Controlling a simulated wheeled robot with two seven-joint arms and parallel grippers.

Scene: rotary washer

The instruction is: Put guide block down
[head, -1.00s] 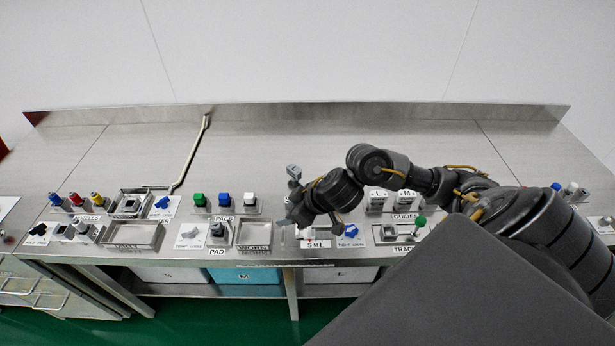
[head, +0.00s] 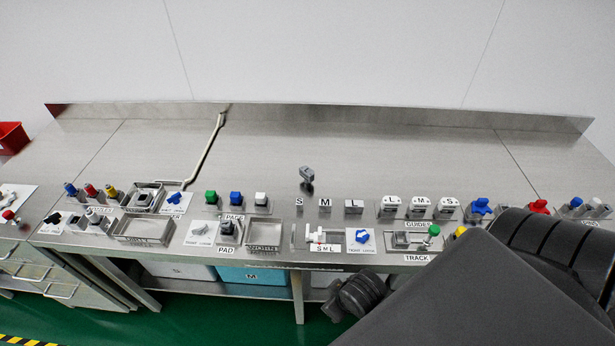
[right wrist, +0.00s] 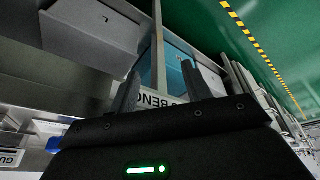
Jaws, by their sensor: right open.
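Three white-topped guide blocks, left (head: 392,203), middle (head: 420,204) and right (head: 447,205), stand in a row behind the GUIDES label (head: 419,225). I cannot tell which one the task means. My right gripper (right wrist: 163,88) shows in the right wrist view with its two fingers apart and nothing between them. It is below the front of the bench, away from the guide blocks. In the head view part of my right arm hangs at the lower right, and the fingertips are hidden there. My left gripper is not in view.
The SML fixture (head: 322,238) and track fixture (head: 408,241) sit near the bench's front edge. Grey S, M and L blocks (head: 325,205) stand behind them. A blue bin (head: 250,276) is on the lower shelf. The rear bench top (head: 350,145) is clear.

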